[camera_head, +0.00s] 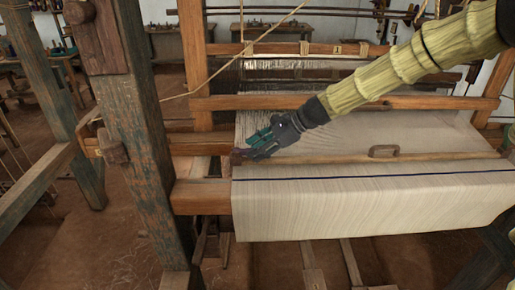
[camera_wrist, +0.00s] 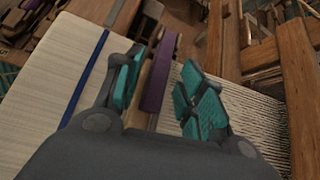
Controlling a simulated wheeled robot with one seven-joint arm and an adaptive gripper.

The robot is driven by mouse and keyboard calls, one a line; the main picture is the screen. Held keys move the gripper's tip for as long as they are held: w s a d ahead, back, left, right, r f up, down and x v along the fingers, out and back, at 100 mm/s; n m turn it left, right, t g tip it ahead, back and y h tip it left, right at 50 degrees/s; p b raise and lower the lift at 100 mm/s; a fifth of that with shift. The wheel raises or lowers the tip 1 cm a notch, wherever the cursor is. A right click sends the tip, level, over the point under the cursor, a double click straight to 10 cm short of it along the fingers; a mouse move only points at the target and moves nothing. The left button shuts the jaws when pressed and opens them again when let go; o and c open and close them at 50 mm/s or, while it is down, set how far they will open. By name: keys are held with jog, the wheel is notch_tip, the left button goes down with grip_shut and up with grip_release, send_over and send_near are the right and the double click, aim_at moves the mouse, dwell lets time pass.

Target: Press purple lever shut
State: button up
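The purple lever (camera_wrist: 158,72) is a narrow bar in the wrist view. It lies along a wooden bar and shows between my fingers. In the head view its likely dark end (camera_head: 239,157) is at the cloth's left edge, mostly hidden by my gripper (camera_head: 256,148). In the wrist view my gripper (camera_wrist: 161,88) is open, with teal pads on either side of the lever and visible gaps to both. I see nothing held. I cannot tell whether the fingers touch the lever or how far it stands from shut.
Pale cloth (camera_head: 370,205) with a blue stripe covers the front beam. A wooden bar with a small handle (camera_head: 384,151) crosses the cloth. A thick wooden post (camera_head: 140,130) stands at left. Another loom beam (camera_wrist: 297,85) is at right in the wrist view.

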jog(key=v, duration=1.2)
jog(key=shift+d, duration=0.2)
